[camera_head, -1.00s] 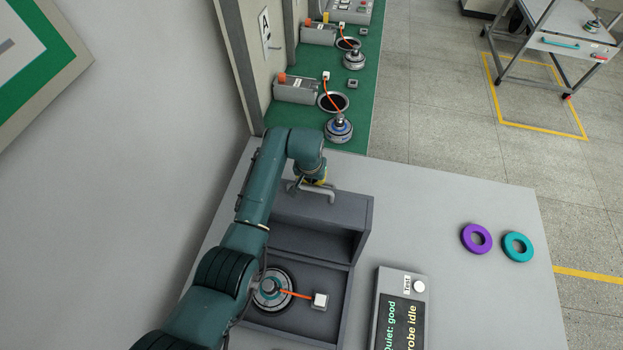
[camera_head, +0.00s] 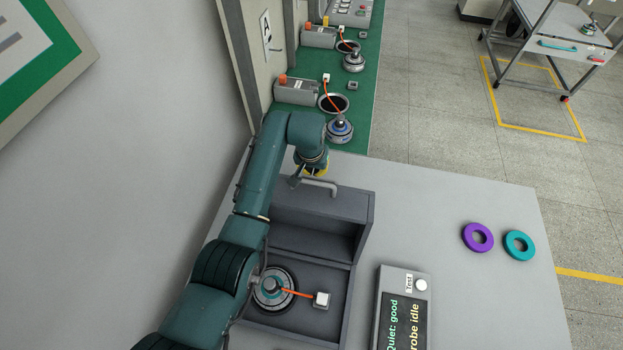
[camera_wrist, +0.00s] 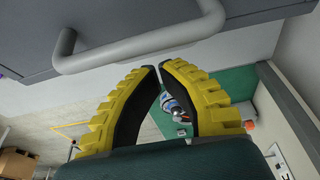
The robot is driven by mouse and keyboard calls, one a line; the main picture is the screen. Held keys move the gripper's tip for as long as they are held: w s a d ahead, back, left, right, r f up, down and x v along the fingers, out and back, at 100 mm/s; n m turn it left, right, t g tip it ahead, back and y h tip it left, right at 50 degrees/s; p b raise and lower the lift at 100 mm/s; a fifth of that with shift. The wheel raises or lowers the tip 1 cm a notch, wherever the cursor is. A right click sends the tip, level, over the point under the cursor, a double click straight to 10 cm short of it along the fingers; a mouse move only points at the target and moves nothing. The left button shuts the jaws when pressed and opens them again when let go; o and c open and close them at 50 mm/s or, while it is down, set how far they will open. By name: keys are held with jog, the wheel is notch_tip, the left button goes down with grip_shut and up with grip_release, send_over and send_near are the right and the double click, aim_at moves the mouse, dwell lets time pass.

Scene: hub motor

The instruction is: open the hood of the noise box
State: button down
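The noise box (camera_head: 345,305) is a dark grey box on the bench. Its hood (camera_head: 320,205) stands tipped back and open at the far side, with its hollow towards the lower right. A round hub motor (camera_head: 273,288) with an orange cable to a small white-topped block (camera_head: 321,300) shows in the box, partly hidden by my arm. The hood's grey bar handle (camera_head: 322,187) also shows in the wrist view (camera_wrist: 140,48). My gripper (camera_head: 312,172) is just beyond the handle. In the wrist view its yellow fingers (camera_wrist: 159,68) meet at the tips, empty, below the handle and apart from it.
A tester (camera_head: 405,300) with a screen reading "Quiet: good" stands right of the box. A purple ring (camera_head: 477,238) and a teal ring (camera_head: 519,245) lie on the bench (camera_head: 450,205). Motors and grey units stand on the green surface (camera_head: 375,100) behind.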

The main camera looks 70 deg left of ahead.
jog(key=d+v, duration=0.1)
jog(key=v, duration=0.7)
jog(key=shift+s+f, duration=0.2)
jog(key=shift+a, duration=0.1)
